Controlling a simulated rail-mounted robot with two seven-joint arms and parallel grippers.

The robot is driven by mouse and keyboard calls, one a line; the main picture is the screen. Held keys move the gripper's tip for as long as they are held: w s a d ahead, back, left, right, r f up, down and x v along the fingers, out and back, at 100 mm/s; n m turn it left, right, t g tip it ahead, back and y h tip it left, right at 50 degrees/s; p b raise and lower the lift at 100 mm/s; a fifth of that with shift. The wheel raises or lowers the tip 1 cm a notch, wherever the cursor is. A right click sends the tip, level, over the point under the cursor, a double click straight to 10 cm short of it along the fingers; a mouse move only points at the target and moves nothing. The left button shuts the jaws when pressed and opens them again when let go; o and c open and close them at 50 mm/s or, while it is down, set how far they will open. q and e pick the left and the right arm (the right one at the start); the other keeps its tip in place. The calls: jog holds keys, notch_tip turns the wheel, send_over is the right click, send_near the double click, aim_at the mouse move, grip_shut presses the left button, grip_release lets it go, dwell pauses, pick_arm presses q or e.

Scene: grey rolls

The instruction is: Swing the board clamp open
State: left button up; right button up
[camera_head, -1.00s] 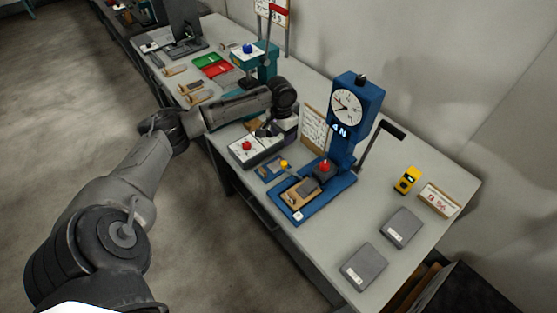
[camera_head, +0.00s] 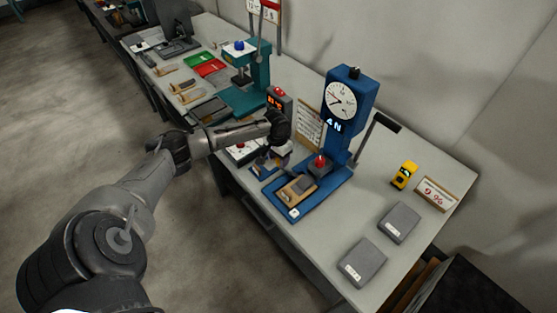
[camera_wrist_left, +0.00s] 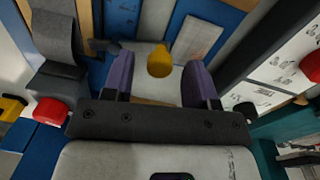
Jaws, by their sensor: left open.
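The yellow knob (camera_wrist_left: 160,62), which I take for the handle of the board clamp, shows in the left wrist view between my left gripper's (camera_wrist_left: 158,72) two purple fingers. The fingers stand open on either side of it; I cannot tell whether either touches it. In the head view my left gripper (camera_head: 277,160) is low over the left side of the blue press base (camera_head: 318,200) and hides the knob. A tan board (camera_head: 296,190) lies on that base. The clamp's arm is mostly hidden. My right gripper is not in view.
The blue press column with a dial (camera_head: 341,99) and a red button (camera_head: 320,162) stand close right of the gripper. A small box with a red display (camera_head: 278,102) is behind it. Grey boxes (camera_head: 362,262) and a yellow meter (camera_head: 405,175) lie right. A teal press (camera_head: 250,78) stands farther back.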

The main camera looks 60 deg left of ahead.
pick_arm(q)
jog(key=shift+f, duration=0.45)
jog(key=shift+c, duration=0.3)
